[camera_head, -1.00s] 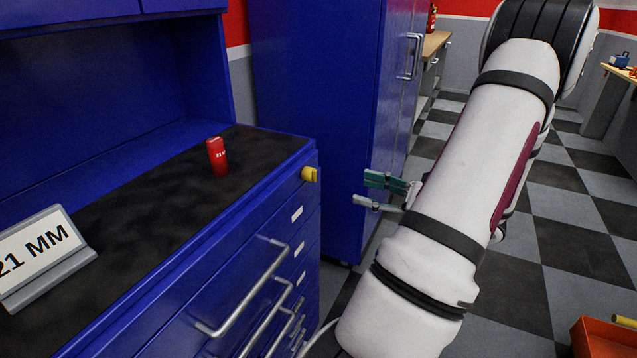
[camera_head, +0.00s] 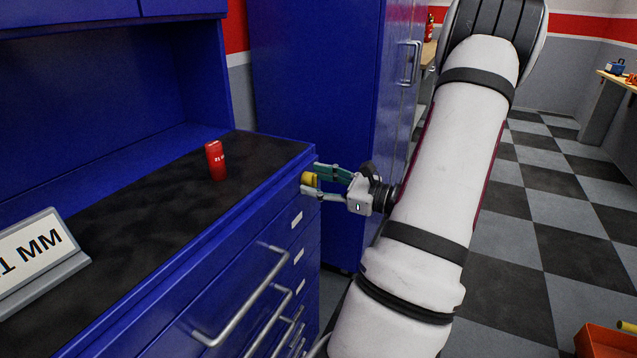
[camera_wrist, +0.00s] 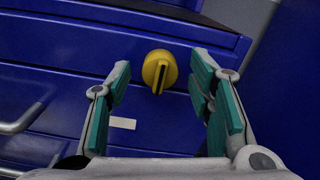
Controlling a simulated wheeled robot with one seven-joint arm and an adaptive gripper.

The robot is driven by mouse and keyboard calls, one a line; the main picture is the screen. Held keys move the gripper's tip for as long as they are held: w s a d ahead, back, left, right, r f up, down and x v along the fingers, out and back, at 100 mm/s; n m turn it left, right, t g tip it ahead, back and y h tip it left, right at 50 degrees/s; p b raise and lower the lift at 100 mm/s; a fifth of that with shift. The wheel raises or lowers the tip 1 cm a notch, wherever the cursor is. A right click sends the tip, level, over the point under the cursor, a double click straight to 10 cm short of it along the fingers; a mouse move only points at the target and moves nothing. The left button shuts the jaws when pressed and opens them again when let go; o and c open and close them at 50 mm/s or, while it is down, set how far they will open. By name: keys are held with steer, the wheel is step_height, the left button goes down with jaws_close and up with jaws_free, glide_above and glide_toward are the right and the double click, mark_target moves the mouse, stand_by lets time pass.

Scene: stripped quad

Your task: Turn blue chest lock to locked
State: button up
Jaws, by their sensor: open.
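The blue chest (camera_head: 243,240) stands at the left with its drawer fronts facing me. Its yellow lock knob (camera_head: 309,179) sits at the top right corner of the front. In the wrist view the yellow knob (camera_wrist: 160,71) is round with a raised grip and a dark slot that runs close to upright, leaning slightly. My gripper (camera_head: 311,180) is open at the knob. In the wrist view its teal-padded fingers stand on either side, apart from the knob, which is between and slightly beyond the fingertips (camera_wrist: 160,75).
A red can (camera_head: 216,160) and a size sign (camera_head: 32,252) stand on the chest's dark top. Drawer handles (camera_head: 245,300) stick out below the knob. A tall blue cabinet (camera_head: 310,100) stands behind my gripper. Checkered floor is open at the right.

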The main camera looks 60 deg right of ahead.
jaws_close()
steer(key=shift+p, duration=0.35)
steer(key=m+p, duration=0.3)
steer(key=p, duration=0.1)
steer(key=shift+s+r+m+p, duration=0.1)
steer(key=shift+r+m+p, duration=0.1)
steer(key=shift+m+p, duration=0.15)
steer(key=m+p, duration=0.4)
steer(key=shift+f+m+p, duration=0.1)
steer(key=shift+m+p, duration=0.2)
steer(key=shift+m, duration=0.05)
steer(key=m+p, duration=0.4)
steer(key=m, duration=0.1)
steer(key=shift+f+m+p, duration=0.15)
steer(key=shift+m+p, duration=0.95)
steer(key=shift+m, duration=1.2)
